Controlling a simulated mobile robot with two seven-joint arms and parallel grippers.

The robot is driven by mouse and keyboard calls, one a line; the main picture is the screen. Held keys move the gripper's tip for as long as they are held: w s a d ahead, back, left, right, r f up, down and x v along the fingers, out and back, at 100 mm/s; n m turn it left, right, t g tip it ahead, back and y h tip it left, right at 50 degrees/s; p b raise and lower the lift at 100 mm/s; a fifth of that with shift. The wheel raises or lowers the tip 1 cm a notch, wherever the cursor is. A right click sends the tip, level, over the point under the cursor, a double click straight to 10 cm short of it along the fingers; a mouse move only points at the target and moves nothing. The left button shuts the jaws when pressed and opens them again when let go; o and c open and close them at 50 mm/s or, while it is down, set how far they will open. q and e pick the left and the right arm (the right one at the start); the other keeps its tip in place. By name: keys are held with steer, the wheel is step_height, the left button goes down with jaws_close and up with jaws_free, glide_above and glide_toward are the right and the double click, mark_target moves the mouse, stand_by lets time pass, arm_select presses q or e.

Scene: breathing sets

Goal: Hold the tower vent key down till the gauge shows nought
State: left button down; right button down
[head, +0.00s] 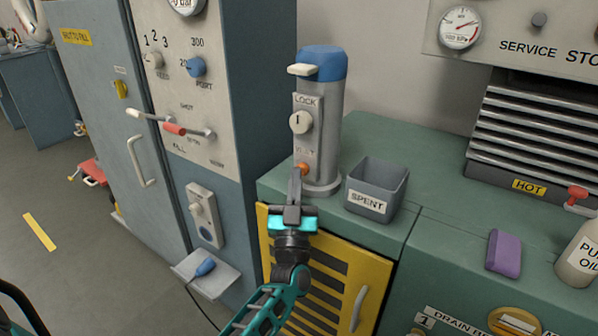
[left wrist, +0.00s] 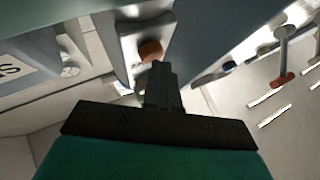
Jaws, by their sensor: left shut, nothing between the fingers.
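The tower (head: 324,120) is a grey cylinder with a blue cap and a white lever, standing upright on the green cabinet top. Its front plate carries a LOCK dial (head: 300,123) and, below the lower label, the orange vent key (head: 302,168). My left gripper (head: 297,174) is shut and empty, its tips right at the key. The key also shows in the left wrist view (left wrist: 151,49), just beyond the fingertips (left wrist: 158,68). I cannot tell whether they touch or press it. A gauge (head: 186,3) is cut off at the top; another gauge (head: 460,27) is at upper right. My right gripper is not in view.
A grey SPENT bin (head: 376,187) stands close right of the tower. A blue panel cabinet with levers (head: 174,128) rises at left. A purple block (head: 503,253) and a bottle (head: 580,255) are at right. A vented unit marked HOT (head: 529,185) stands behind.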

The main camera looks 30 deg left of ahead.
arm_select(q)
steer(key=shift+s, duration=0.1)
stand_by(0.4)
steer(key=shift+s+a+p, duration=0.1)
steer(key=shift+s+p, duration=0.55)
steer(key=shift+s, duration=0.2)
steer(key=s+p, duration=0.2)
steer(key=s, duration=0.3)
steer(key=shift+a+p, duration=0.2)
steer(key=shift+p, duration=0.15)
steer(key=shift+d, duration=0.1)
